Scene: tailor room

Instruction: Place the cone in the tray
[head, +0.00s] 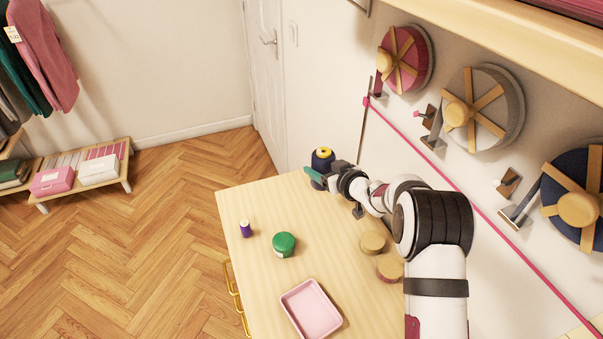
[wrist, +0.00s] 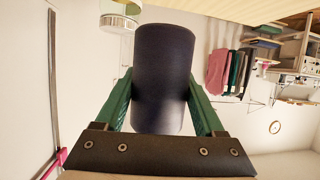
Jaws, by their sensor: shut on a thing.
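The cone is a dark navy thread spool with a yellow top (head: 322,156), at the far edge of the wooden table in the head view. My gripper (head: 318,176) is shut on it, with green fingers on both sides. In the wrist view the cone (wrist: 163,75) fills the space between the two fingers (wrist: 160,108). It looks about upright in the head view; its height above the table is hard to tell. The pink tray (head: 311,308) lies empty at the near part of the table, well apart from the cone.
A green round container (head: 284,244) and a small purple spool (head: 246,229) stand left of the middle of the table (head: 262,205). Two round tan pieces (head: 373,242) lie beside my arm at the right. Large wheel-like spools (head: 482,108) hang on the right wall.

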